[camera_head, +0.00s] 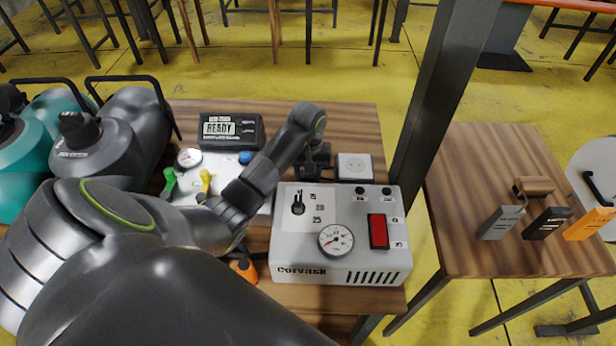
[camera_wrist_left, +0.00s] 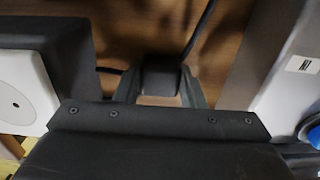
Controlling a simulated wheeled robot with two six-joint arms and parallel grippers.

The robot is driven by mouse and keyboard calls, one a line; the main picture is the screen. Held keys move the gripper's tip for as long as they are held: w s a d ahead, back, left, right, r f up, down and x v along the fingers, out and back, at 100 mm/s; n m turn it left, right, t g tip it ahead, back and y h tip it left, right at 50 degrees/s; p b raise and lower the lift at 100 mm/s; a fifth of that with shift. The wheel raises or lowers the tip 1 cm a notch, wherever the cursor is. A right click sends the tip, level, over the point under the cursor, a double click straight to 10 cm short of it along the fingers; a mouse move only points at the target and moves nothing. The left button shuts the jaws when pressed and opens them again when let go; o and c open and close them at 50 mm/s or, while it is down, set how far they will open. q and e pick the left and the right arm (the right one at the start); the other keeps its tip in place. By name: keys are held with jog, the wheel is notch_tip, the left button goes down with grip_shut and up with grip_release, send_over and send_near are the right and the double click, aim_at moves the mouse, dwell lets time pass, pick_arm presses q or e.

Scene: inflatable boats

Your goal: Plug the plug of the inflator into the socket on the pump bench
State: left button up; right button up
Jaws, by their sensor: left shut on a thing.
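The inflator (camera_head: 338,262) is a light grey box marked "Corvask", with a round gauge, a black knob and a red switch. The socket (camera_head: 354,167) is a white square face on a dark body, just behind the inflator. It also shows at the left of the left wrist view (camera_wrist_left: 14,106). My left gripper (camera_head: 314,168) points down just left of the socket. In the left wrist view its fingers are shut on a small black block, seemingly the plug (camera_wrist_left: 160,78). A dark cable runs near it. The plug's prongs are hidden. My right gripper is out of view.
A valve panel (camera_head: 186,190) with coloured taps and a black "READY" box (camera_head: 231,131) stand left of my gripper. A dark post (camera_head: 440,90) rises right of the bench. A side table (camera_head: 470,190) holds several small blocks.

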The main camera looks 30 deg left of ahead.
pick_arm(q)
jog(key=shift+r, duration=0.1)
jog(key=shift+r, duration=0.35)
notch_tip(320, 180, up, 3)
jog(key=shift+w+b, duration=0.1)
jog(key=shift+b, duration=0.35)
notch_tip(320, 180, up, 5)
jog(key=p, duration=0.4)
jog(key=shift+r, duration=0.1)
jog(key=shift+r+p, duration=0.45)
jog(key=shift+p, duration=0.1)
